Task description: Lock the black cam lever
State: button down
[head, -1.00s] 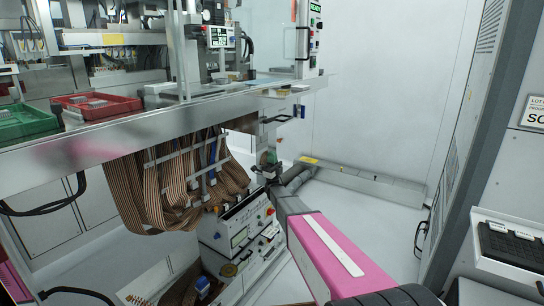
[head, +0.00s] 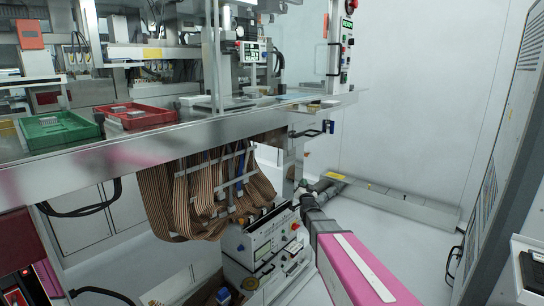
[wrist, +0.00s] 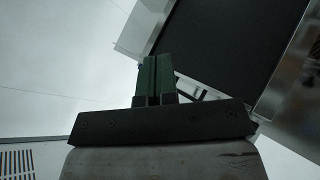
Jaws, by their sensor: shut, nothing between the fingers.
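A black lever-like handle (head: 305,133) with a blue piece at its right end sticks out under the right end of the steel bench in the head view. I take it for the cam lever, but it is small and its lock state cannot be told. My arm reaches from the lower right, and my gripper (head: 300,189) is small and partly hidden below this handle, apart from it. In the wrist view my gripper (wrist: 154,66) shows two green fingers side by side, shut and empty. A dark flat panel (wrist: 225,40) in a metal frame lies beyond them; no lever is clear there.
Ribbon cables (head: 205,190) hang under the bench (head: 110,160), left of my arm. A white instrument box (head: 262,245) stands below my gripper. Red (head: 140,118) and green (head: 58,130) trays sit on the bench. A grey cabinet (head: 500,150) is at right; floor between is open.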

jog(key=s+d+f+n+g+h, duration=0.1)
jog(key=s+d+f+n+g, duration=0.15)
jog(key=s+f+g, duration=0.95)
jog(key=s+f+n+g, duration=0.1)
jog(key=s+g, duration=0.4)
jog(key=s, duration=0.6)
jog(key=s+d+f+n+g, duration=0.1)
jog(key=s+f+g, duration=0.3)
jog(key=s, duration=0.8)
jog(key=shift+s+d+f+g, duration=0.2)
jog(key=shift+s+g, duration=0.05)
jog(key=shift+g, duration=0.15)
